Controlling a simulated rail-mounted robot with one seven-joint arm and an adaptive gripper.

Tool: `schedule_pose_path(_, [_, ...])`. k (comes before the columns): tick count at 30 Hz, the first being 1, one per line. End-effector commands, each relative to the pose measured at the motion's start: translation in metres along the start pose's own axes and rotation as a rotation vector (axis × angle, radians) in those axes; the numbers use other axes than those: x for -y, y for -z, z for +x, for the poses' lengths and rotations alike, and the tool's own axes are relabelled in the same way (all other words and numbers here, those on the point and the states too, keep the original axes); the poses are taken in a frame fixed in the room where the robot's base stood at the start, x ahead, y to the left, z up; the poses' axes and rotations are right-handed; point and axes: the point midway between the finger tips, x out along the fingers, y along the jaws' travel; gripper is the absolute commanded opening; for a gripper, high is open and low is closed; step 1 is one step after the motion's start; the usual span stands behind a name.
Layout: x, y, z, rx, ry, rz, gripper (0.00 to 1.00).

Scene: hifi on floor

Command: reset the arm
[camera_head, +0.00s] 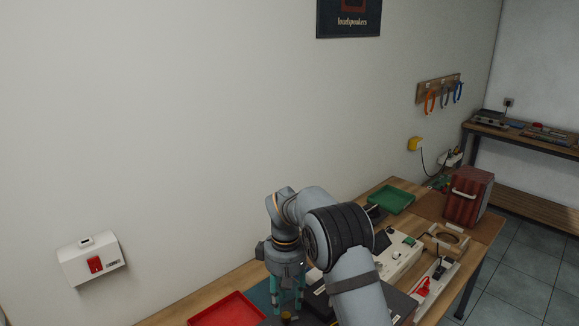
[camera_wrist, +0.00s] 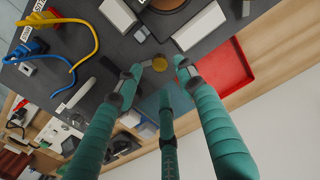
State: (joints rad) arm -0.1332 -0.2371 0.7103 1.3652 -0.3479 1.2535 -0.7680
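My gripper (camera_head: 287,296) points down over the workbench, its teal fingers hanging below the grey wrist. In the wrist view my gripper (camera_wrist: 157,76) shows three teal fingers spread apart, with nothing seen between their tips. A small round brass-coloured piece (camera_wrist: 160,63) lies beyond the fingertips. It appears below the fingers in the head view (camera_head: 286,316), apart from them as far as I can tell. My arm is bent over the bench and hides part of its middle.
A red tray (camera_head: 226,310) lies left of my gripper, and a green tray (camera_head: 391,199) is farther back. A red ribbed case (camera_head: 468,196) stands at the bench's right end. Blue and yellow cables (camera_wrist: 62,36) lie on the dark surface. A white box (camera_head: 90,261) is on the wall.

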Motion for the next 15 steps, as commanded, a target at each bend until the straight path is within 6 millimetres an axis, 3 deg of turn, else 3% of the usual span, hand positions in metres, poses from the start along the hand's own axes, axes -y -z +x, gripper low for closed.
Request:
schedule_pose_path(9, [-0.001,0.001,-0.071,-0.006,-0.003,0.003,0.39])
schedule_pose_path(15, [0.001,-0.002,-0.022,0.007,0.003,0.0,0.39])
